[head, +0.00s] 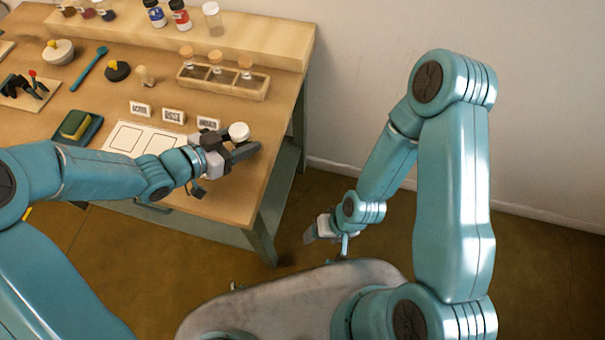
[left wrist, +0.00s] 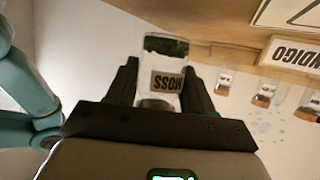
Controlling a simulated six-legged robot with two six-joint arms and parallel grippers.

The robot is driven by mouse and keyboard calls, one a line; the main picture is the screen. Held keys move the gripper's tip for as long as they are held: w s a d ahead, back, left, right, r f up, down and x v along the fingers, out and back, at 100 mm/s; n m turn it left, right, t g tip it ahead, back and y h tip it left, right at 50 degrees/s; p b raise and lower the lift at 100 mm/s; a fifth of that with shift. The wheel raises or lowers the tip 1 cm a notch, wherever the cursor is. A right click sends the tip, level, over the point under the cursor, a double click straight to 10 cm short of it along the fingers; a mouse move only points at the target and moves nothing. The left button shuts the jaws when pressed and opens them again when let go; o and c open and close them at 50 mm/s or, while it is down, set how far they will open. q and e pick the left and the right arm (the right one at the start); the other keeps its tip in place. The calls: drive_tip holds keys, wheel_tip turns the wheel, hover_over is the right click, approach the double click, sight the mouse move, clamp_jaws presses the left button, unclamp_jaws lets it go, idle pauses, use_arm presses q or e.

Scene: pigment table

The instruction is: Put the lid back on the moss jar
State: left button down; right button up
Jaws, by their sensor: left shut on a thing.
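The moss jar (left wrist: 167,48) is clear glass with dark green contents and a MOSS label. In the left wrist view it stands between the two fingers, with its label upside down. My left gripper (head: 247,152) is shut on it near the table's front right corner. In the head view the jar shows as a pale round top (head: 239,131) above the fingers, which hide its body. I cannot tell whether that top is a lid or a bare mouth. I cannot pick out a separate lid. My right gripper (head: 318,232) is off the table, beyond its right side; its jaws are unclear.
A white sheet with outlined boxes (head: 145,140) lies left of my left gripper, with label cards (head: 173,116) behind it. A wooden rack (head: 252,91) of corked vials stands farther back. Jars (head: 181,17) stand on the back shelf. A sponge tray (head: 93,133) lies at left.

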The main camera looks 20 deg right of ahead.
use_arm(q)
drive_tip(key=shift+w, duration=0.1)
drive_tip(key=w+a+r+n+t+y+p, duration=0.1)
drive_tip(key=w+a+r+n+t+y, duration=0.1)
drive_tip(key=a+r, duration=0.4)
drive_tip(key=w+a+r+n+t+y+p, duration=0.1)
drive_tip(key=w+a+r+n+t+y, duration=0.1)
drive_tip(key=a, duration=1)
drive_tip(key=w+a+r+n+t+y+p, duration=0.1)
drive_tip(key=w+a+r+n+t+y, duration=0.2)
drive_tip(key=w+a+r, duration=0.4)
wheel_tip(320, 180, up, 3)
drive_tip(key=a+n+y, duration=0.1)
drive_tip(key=a+n, duration=0.1)
drive_tip(key=shift+a+r+n+y, duration=0.2)
drive_tip(key=shift+a+n+y, duration=0.1)
drive_tip(key=shift+a, duration=0.05)
wheel_tip(320, 180, down, 15)
drive_tip(key=b, duration=0.3)
drive_tip(key=shift+f+b, duration=0.15)
drive_tip(key=shift+b, duration=0.25)
drive_tip(key=shift+f, duration=0.25)
